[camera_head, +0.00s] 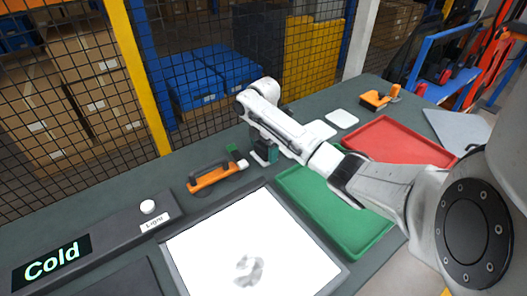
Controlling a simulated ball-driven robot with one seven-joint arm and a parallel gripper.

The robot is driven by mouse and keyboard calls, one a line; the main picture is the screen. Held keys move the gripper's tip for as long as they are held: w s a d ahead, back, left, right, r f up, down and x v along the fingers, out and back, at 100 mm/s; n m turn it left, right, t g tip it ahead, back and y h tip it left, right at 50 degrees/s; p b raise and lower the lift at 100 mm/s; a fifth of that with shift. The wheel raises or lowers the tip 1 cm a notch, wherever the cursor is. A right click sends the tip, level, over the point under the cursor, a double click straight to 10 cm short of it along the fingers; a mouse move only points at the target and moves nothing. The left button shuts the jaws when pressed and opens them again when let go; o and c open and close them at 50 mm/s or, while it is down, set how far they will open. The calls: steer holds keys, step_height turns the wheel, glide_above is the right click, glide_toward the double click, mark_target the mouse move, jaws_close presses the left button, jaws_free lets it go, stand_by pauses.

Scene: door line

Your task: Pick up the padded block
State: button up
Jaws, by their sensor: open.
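I cannot tell for certain which thing is the padded block. An orange tool with a black handle (215,178) lies on the dark worktop, left of my arm, with small green parts at its right end. My gripper (262,157) points down close to the worktop, just right of that tool, and is open. A small dark and teal piece (271,153) shows at the gripper; I cannot tell whether it is part of the gripper or a block between or behind the fingers. My white forearm partly hides this area.
A green tray (345,228) lies under my arm and a red tray (400,138) behind it. A lit white panel (245,245) fills the front. A "Cold" display (52,262) and white knob (148,207) are at left.

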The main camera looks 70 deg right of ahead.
steer(key=shift+f, duration=0.45)
steer(key=c, duration=0.8)
steer(key=shift+r, duration=0.1)
steer(key=shift+r, duration=0.6)
steer(key=s+a+r+p, duration=0.2)
steer(key=s+r, duration=0.1)
steer(key=r, duration=0.1)
steer(key=s+a+r+p, duration=0.2)
steer(key=s+a+r, duration=0.1)
steer(key=s, duration=0.1)
steer(key=s+a+r+p, duration=0.3)
steer(key=s+r, duration=0.1)
steer(key=shift+s+a+r, duration=0.15)
steer(key=shift+r, duration=0.15)
